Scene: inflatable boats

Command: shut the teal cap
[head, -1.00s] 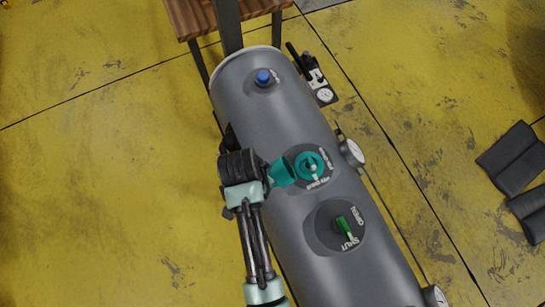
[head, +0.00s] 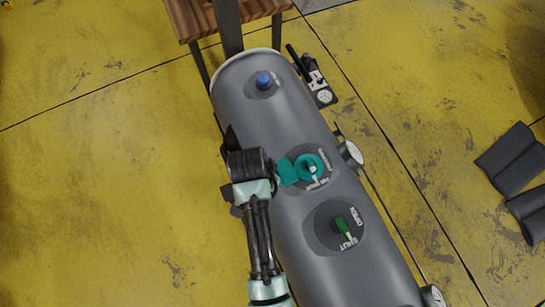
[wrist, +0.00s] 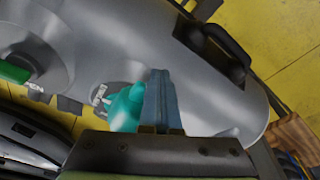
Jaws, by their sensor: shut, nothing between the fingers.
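The teal cap (head: 287,171) stands open at the left side of the round teal valve (head: 321,161) on the grey boat tube (head: 291,118). The valve's mouth is uncovered, with a pale stem in the middle. My gripper's wrist end is just left of the cap in the head view, and its fingers are hidden there. In the wrist view my gripper (wrist: 158,78) is shut and empty, its fingers pressed together close beside the teal cap (wrist: 124,108). I cannot tell whether they touch it.
A green valve lever (head: 344,229) sits nearer on the tube, a blue cap (head: 263,79) farther off. A gauge (head: 350,154) stands at the tube's right side. A black carry handle (wrist: 228,45) shows in the wrist view. The yellow floor (head: 110,200) on the left is clear.

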